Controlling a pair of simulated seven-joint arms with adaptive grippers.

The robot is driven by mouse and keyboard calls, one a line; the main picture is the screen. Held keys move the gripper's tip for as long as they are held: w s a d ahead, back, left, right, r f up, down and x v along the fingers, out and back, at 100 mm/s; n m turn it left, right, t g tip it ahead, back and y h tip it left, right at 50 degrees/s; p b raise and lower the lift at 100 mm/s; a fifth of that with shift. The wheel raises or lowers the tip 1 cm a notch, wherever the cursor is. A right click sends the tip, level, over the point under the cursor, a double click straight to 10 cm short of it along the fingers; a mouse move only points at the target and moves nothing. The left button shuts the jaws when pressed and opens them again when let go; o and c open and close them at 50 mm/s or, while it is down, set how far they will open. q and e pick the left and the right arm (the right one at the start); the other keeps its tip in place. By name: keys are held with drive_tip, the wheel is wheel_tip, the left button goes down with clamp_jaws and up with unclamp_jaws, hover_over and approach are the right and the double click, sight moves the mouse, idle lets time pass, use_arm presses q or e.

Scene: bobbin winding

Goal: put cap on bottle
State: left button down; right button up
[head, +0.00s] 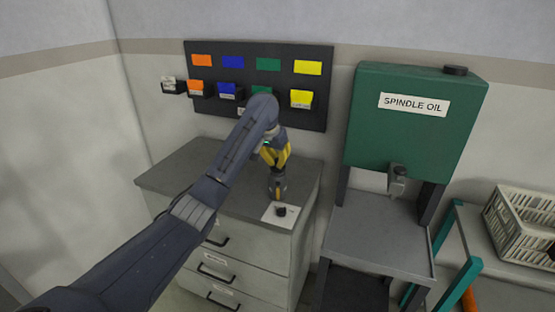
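A small black cap-like piece (281,211) lies on a white sheet (289,217) on the front right of the grey cabinet top. My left gripper (277,186), with yellow finger links, points down just behind this piece, over the rear edge of the sheet. Its dark fingertips are close together, with a small orange-brown patch between or behind them. It is too small to tell whether that is a bottle or part of the gripper, or whether the fingers are shut on it. I cannot make out a separate bottle. My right gripper is out of view.
The drawer cabinet (186,171) has free room left of the gripper. Coloured bins such as the yellow one (301,99) hang on a dark wall board (327,63). A green spindle oil tank (400,135) with a tap stands right, above a grey shelf. A cream crate (520,222) is far right.

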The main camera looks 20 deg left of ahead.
use_arm(q)
drive_tip(key=shift+f, duration=0.65)
idle(0.4)
drive_tip(key=c, duration=1.5)
unclamp_jaws()
drive_tip(key=shift+o, duration=0.2)
drive_tip(key=shift+r, duration=0.15)
drive_tip(key=v, duration=1.1)
drive_tip(key=shift+s+r, duration=0.2)
drive_tip(key=shift+r, duration=0.1)
